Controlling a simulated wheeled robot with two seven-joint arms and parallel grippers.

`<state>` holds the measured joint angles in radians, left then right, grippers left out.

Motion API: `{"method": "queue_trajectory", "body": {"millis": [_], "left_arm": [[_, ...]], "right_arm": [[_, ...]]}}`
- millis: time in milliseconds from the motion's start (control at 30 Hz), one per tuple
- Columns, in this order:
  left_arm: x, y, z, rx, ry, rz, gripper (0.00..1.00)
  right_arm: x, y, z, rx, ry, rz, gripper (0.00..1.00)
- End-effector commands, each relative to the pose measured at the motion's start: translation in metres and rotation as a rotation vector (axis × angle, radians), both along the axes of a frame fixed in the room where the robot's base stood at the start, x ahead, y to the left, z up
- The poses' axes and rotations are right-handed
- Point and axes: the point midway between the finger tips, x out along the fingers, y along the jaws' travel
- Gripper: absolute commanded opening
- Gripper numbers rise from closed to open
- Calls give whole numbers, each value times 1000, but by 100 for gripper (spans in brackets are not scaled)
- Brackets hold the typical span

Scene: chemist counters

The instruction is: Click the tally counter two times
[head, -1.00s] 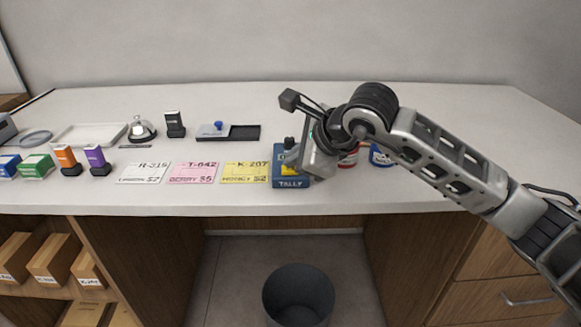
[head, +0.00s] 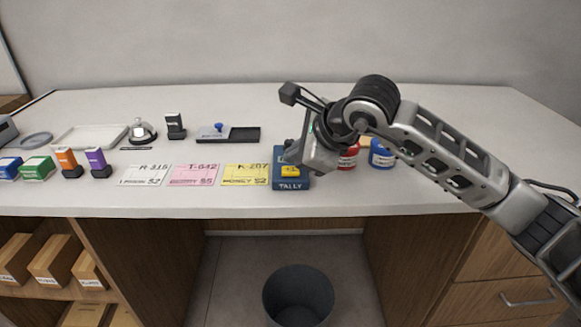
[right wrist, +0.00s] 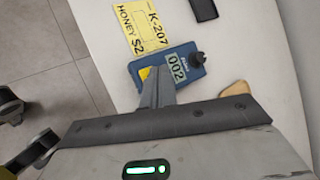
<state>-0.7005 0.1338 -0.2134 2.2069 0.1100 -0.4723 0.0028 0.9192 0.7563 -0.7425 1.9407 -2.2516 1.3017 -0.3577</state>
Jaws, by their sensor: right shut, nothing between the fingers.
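The tally counter (head: 291,184) is a blue box with a TALLY label and a yellow button (head: 290,170), near the counter's front edge. In the right wrist view the tally counter (right wrist: 183,54) shows a display (right wrist: 177,70) reading 002 and a black knob (right wrist: 197,58). My right gripper (head: 291,154) is shut and empty, with its fingertips just above and behind the yellow button in the head view. In the right wrist view the fingers cover part of the button (right wrist: 145,73). They look apart from it.
Price cards, including the yellow K-207 card (head: 244,175), lie left of the tally counter. A red jar (head: 348,159) and a blue jar (head: 382,153) stand to its right. A bell (head: 142,132) and stamps stand further left. The worktop's right side is clear.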

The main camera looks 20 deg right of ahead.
Motion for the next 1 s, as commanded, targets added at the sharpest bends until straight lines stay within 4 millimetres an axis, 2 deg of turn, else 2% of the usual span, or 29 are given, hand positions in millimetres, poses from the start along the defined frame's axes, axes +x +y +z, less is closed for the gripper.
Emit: {"method": "queue_trajectory", "body": {"millis": [233, 667, 1000], "left_arm": [[0, 0, 5, 0, 1, 0, 0], [0, 0, 28, 0, 1, 0, 0], [0, 0, 27, 0, 1, 0, 0]], "right_arm": [[0, 0, 8, 1, -1, 0, 0], [0, 0, 50, 1, -2, 1, 0], [0, 0, 50, 1, 0, 1, 0]]}}
